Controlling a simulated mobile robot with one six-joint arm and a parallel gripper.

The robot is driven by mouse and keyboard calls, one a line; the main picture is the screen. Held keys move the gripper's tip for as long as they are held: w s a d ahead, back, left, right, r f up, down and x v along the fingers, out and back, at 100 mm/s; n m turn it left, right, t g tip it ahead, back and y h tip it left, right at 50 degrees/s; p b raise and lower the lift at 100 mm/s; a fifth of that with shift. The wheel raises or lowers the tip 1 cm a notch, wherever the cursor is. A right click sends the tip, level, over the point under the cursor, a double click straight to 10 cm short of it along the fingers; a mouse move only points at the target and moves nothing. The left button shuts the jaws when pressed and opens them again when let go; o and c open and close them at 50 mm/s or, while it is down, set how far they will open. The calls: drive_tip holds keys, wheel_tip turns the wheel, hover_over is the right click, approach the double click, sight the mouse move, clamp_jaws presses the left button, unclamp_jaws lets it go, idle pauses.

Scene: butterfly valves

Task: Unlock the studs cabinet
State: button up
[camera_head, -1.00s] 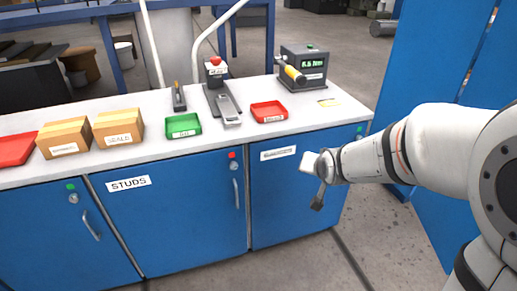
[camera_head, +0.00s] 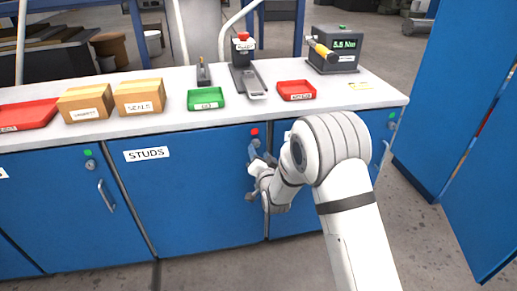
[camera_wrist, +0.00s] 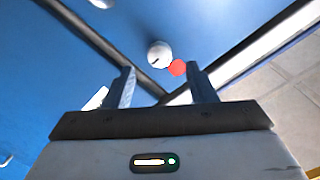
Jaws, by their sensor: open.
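The studs cabinet (camera_head: 180,200) is the blue door with the white STUDS label (camera_head: 146,154), under the bench top. It is closed. A red marker (camera_head: 255,132) sits at its top right corner, with the round silver lock (camera_head: 256,143) just below. In the wrist view the lock (camera_wrist: 159,54) shows as a silver disc with a dark slot, beside the red marker (camera_wrist: 178,68). My gripper (camera_wrist: 160,78) is open and empty. The lock lies between and beyond its two fingertips, apparently not touched.
The neighbouring left door (camera_head: 70,210) has a green marker (camera_head: 88,152), a lock and a handle (camera_head: 106,195). The bench top (camera_head: 215,115) carries boxes, trays, a press-like tool and a torque display (camera_head: 335,48). Floor in front is open.

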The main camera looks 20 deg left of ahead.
sight(257, 145)
drive_tip(key=shift+x, duration=2.25)
drive_tip(key=shift+d, duration=0.1)
drive_tip(key=c, duration=1)
